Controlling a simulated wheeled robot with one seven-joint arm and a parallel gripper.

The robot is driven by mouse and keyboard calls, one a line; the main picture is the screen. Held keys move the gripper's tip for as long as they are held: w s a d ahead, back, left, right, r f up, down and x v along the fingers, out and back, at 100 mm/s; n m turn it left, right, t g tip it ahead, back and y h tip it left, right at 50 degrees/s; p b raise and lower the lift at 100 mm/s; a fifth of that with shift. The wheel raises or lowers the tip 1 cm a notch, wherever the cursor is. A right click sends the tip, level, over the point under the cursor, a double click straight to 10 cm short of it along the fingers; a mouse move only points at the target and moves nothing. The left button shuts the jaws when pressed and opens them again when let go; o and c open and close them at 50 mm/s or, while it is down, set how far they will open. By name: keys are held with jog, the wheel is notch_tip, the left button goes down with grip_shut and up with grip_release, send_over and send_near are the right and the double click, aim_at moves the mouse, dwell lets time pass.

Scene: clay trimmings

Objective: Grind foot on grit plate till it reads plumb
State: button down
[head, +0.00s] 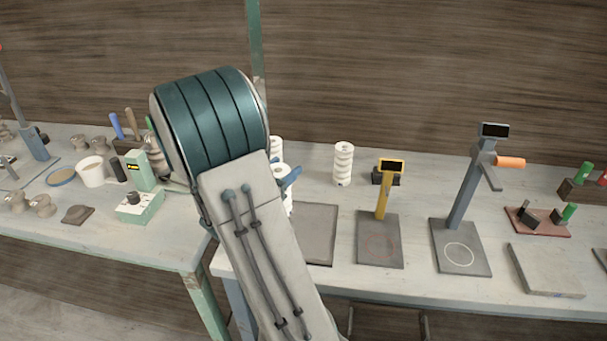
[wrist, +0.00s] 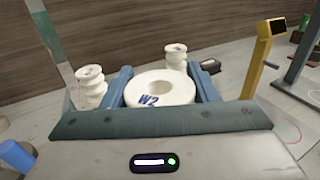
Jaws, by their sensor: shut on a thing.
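My gripper (wrist: 162,88) is shut on a white ribbed ceramic piece marked W2 (wrist: 163,92), with a blue finger on each side of it. In the head view the held piece (head: 281,174) shows only in part behind my arm; its foot is hidden. A flat dark grey plate (head: 319,236), seemingly the grit plate, lies just below and right of it, partly covered by my arm. I cannot tell whether the piece touches it. A yellow stand (head: 384,196) with a dark display rises from a plate with a red circle; no reading is legible.
Another white ribbed piece (head: 343,164) stands behind the plates; one more shows left in the wrist view (wrist: 89,87). A grey post stand (head: 462,195) with an orange handle and a pale slab (head: 545,270) are at right. The left table holds a green device (head: 139,204) and clutter.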

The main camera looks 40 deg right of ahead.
aim_at(289, 188)
jog(key=s+d+f+m+g+b, duration=0.2)
jog(key=s+d+f+g+b, duration=0.1)
jog(key=s+f+g+b, duration=0.1)
jog(key=shift+d+f+m+h, duration=0.2)
jog(key=shift+d+m+h, duration=0.1)
dwell(0.4)
jog(key=shift+s+f+b, duration=0.1)
jog(key=shift+f+b, duration=0.45)
jog(key=shift+f, duration=0.05)
dwell(1.0)
jog(key=shift+w+a+f, duration=0.1)
jog(key=shift+w+a, duration=1.25)
jog(key=shift+w, duration=0.15)
jog(key=shift+w+a+r+p, duration=0.2)
jog(key=shift+w+a+p, duration=0.5)
jog(key=shift+w+a, duration=0.7)
jog(key=shift+w+d+r, duration=0.1)
jog(key=shift+d+r, duration=0.05)
jog(key=shift+d, duration=0.05)
jog(key=shift+r+p, duration=2.05)
jog(key=shift+r, duration=0.35)
